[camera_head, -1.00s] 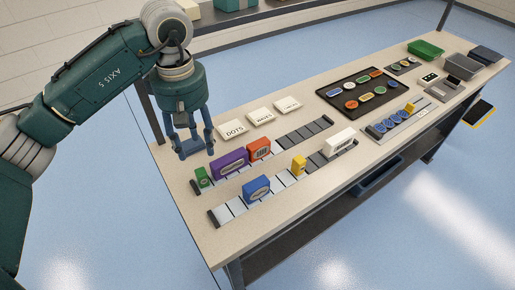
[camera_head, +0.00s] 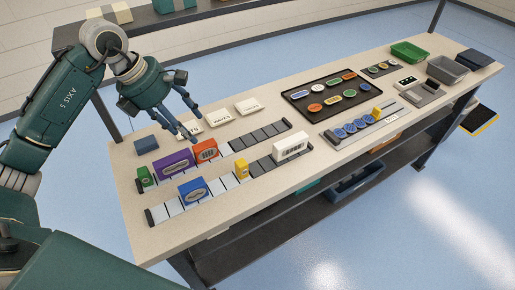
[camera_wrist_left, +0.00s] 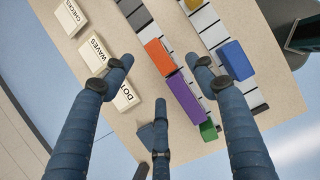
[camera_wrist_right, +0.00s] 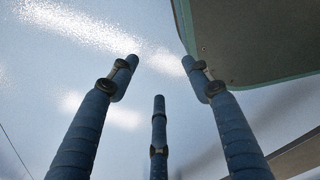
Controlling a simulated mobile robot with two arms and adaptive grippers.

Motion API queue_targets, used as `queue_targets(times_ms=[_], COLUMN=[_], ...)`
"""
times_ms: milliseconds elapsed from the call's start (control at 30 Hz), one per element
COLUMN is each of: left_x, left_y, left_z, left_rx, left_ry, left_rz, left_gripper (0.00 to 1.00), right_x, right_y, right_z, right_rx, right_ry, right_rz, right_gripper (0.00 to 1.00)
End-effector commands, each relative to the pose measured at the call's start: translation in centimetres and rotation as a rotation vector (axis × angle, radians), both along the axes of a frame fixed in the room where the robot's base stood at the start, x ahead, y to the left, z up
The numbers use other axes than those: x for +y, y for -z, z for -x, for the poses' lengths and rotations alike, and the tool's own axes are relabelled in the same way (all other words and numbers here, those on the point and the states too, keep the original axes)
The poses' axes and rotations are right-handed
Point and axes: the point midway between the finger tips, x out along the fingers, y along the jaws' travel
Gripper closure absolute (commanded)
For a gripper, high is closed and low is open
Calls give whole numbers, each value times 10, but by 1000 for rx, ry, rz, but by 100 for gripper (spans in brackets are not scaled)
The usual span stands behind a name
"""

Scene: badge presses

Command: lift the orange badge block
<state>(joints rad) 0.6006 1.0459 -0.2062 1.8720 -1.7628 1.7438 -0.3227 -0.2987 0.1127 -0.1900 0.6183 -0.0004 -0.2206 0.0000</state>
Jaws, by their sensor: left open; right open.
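The orange badge block (camera_head: 206,149) stands upright in the back rail on the worktable, directly right of the purple block (camera_head: 173,162). It also shows in the left wrist view (camera_wrist_left: 160,57), between and beyond the fingertips, with the purple block (camera_wrist_left: 185,98) against it. My left gripper (camera_head: 187,108) is open and empty, above and behind the orange block, near the white label cards. It also shows open in the left wrist view (camera_wrist_left: 166,68). My right gripper (camera_wrist_right: 159,78) is open and empty over the floor in the right wrist view.
A green block (camera_head: 144,176) stands left of the purple one. Blue (camera_head: 193,190), yellow (camera_head: 242,168) and white (camera_head: 292,146) blocks stand in the front rail. A grey-blue block (camera_head: 147,144) lies at the back left. A dark tray (camera_head: 321,117) holds several badges.

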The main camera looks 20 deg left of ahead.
Motion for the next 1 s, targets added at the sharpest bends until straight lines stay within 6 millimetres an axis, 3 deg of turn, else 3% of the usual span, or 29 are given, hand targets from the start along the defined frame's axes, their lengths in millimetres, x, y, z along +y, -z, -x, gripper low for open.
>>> queue_targets(times_ms=[100, 400, 633, 800, 1000], left_x=[13, 2, -4, -12, -14], left_y=[0, 39, 55, 80, 95], left_z=[2, -12, -16, -24, -29], left_rx=[-1, -2, -1, 0, -4], left_ry=[-83, -89, -88, -87, -87], left_rz=[8, 12, 13, 14, 10], left_gripper=[43, 43, 43, 43, 43], right_x=[7, 47, 36, 23, 21], right_y=[0, -9, -16, -28, -30], right_z=[2, 2, 1, 1, 1], right_rx=[3, 1, 0, -1, -1], right_ry=[1, -3, -4, 2, 2], right_rz=[-8, -53, -41, -26, -24], right_gripper=[51, 51, 51, 51, 51])
